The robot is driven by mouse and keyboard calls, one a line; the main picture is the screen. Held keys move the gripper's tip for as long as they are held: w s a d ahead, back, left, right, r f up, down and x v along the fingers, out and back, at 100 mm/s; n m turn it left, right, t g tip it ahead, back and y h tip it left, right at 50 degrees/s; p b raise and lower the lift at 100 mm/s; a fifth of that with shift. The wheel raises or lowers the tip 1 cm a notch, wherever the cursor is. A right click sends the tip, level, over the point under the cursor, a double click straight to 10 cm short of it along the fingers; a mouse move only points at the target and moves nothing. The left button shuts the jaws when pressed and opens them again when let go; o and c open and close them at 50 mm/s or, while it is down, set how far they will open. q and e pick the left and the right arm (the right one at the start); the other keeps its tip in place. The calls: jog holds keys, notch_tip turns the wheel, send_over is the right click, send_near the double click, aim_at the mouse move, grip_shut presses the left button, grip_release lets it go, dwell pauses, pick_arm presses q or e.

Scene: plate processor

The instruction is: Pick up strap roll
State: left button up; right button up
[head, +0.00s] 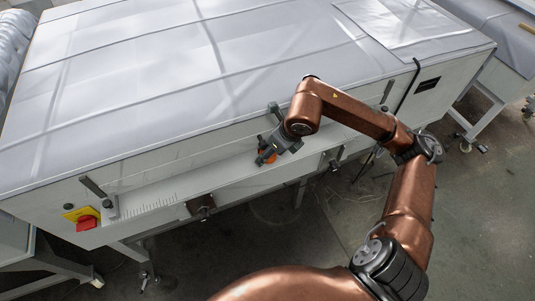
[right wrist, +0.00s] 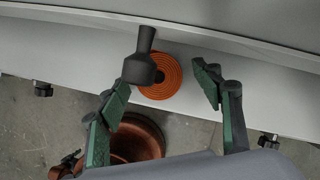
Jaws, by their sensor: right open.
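The strap roll (right wrist: 166,85) is an orange coil with a dark centre. It lies on the light ledge (right wrist: 60,55) along the machine's front. In the head view the roll (head: 268,157) is small and partly hidden by my gripper. A dark, bottle-shaped object (right wrist: 141,66) overlaps the roll's left side in the right wrist view. My right gripper (right wrist: 170,103) is open, with its green-lined fingers on either side of the roll and apart from it. In the head view my right gripper (head: 266,149) is over the ledge. My left gripper is not in view.
The plate processor's broad grey top (head: 130,80) rises behind the ledge. A red and yellow switch (head: 86,220) sits at the ledge's left end. Dark brackets and a clamp (head: 201,205) stick out along the front. Open floor lies in front.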

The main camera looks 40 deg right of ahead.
jog(key=shift+c, duration=0.3)
jog(key=c, duration=1.2)
